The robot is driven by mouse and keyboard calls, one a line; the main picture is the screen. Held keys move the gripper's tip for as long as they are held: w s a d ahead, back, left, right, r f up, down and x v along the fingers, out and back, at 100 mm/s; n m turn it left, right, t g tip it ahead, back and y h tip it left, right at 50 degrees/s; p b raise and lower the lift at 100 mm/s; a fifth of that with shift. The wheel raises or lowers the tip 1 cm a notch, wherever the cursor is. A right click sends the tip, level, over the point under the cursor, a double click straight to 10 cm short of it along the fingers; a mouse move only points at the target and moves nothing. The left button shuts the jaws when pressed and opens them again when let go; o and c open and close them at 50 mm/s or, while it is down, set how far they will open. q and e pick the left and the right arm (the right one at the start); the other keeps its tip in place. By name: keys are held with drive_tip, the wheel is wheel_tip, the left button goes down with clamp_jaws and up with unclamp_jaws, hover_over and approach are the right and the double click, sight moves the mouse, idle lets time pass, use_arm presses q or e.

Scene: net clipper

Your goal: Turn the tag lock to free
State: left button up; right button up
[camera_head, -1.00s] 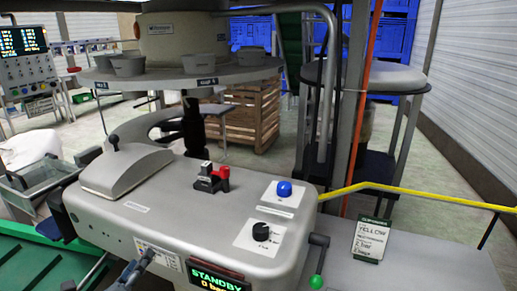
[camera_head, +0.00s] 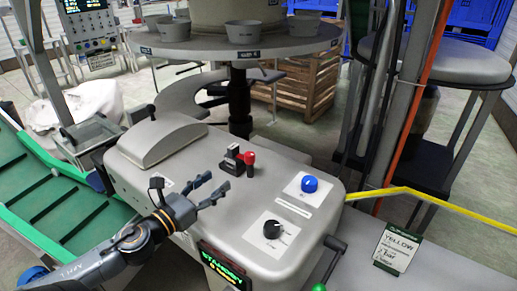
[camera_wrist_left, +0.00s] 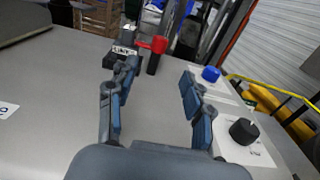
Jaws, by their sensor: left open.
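The tag lock appears to be the small dark block with a grey top and a red lever (camera_head: 249,161) on the grey machine housing (camera_head: 190,152). In the left wrist view its red lever (camera_wrist_left: 156,45) shows ahead of the fingers, beside a grey block with a white label too small to read surely. My left gripper (camera_head: 208,188) is open and empty, over the housing top, to the left of and nearer than the lock. It is apart from the lock. In the left wrist view my open fingers (camera_wrist_left: 158,90) frame bare housing. My right gripper is not in view.
A blue button (camera_head: 309,184) and a black knob (camera_head: 272,229) sit right of the lock on white plates. A STANDBY display (camera_head: 222,268) is on the front. A round platform with grey cups (camera_head: 245,32) overhangs behind. A yellow rail (camera_head: 420,195) runs right.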

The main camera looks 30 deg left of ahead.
sight(246, 157)
use_arm(q)
drive_tip(key=shift+w, duration=0.3)
drive_tip(key=shift+w+d+r, duration=0.15)
drive_tip(key=shift+w+r, duration=0.1)
drive_tip(key=shift+w, duration=0.3)
drive_tip(key=w, duration=0.3)
drive_tip(key=w+p, duration=0.1)
drive_tip(key=w, duration=0.3)
drive_tip(key=w+p, duration=0.1)
drive_tip(key=w, duration=0.2)
drive_tip(key=shift+w+d, duration=0.25)
drive_tip(key=shift+d, duration=0.1)
drive_tip(key=shift+w+d+f, duration=0.1)
drive_tip(key=shift+w, duration=0.55)
clamp_jaws()
drive_tip(key=shift+p, duration=0.35)
